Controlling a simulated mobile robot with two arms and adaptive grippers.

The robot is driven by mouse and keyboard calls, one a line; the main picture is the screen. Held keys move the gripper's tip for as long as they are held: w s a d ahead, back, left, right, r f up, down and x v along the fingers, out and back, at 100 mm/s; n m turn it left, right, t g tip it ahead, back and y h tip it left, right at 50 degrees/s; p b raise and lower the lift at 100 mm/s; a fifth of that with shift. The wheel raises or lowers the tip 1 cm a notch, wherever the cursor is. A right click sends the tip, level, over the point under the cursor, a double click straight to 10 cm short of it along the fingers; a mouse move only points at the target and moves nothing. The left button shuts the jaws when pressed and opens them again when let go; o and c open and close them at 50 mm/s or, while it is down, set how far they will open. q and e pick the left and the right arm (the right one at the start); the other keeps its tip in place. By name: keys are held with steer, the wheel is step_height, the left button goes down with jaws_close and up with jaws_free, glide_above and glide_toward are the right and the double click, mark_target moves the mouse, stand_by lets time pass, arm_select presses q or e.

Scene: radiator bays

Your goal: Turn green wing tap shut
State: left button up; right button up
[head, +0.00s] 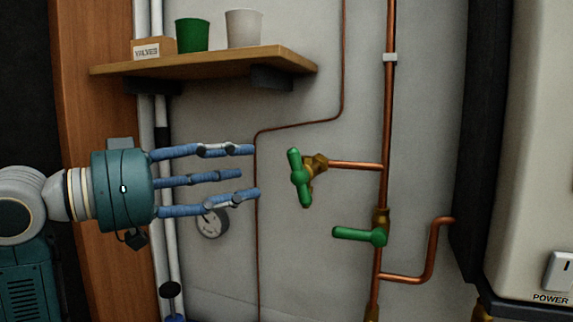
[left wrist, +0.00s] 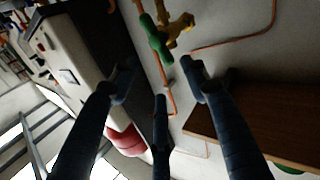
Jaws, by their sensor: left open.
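The green wing tap (head: 300,178) has two wings standing nearly upright, slightly tilted. It sits on a brass valve body at the left end of a short copper branch pipe. It also shows in the left wrist view (left wrist: 155,38), near the top and beyond the fingertips. My left gripper (head: 251,172) comes in from the left with its three blue fingers spread and pointing right at the tap. It is open and empty, with a clear gap to the tap. Its fingers fill the lower part of the left wrist view (left wrist: 158,78). My right gripper is not in view.
A green lever tap (head: 360,235) sits below right on the vertical copper pipe (head: 390,110). A wooden shelf (head: 200,62) with a green cup (head: 192,36) and a pale cup (head: 244,29) hangs above my gripper. A round gauge (head: 211,224) is behind it. A boiler (head: 535,130) stands right.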

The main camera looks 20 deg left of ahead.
mark_target(294, 165)
arm_select(q)
steer(key=p+x, duration=0.3)
steer(key=x, duration=0.6)
steer(key=shift+p, duration=0.4)
steer(key=shift+w+d+f, duration=0.1)
steer(key=shift+w+d, duration=0.2)
steer(key=shift+w, duration=0.1)
steer(key=c, duration=1)
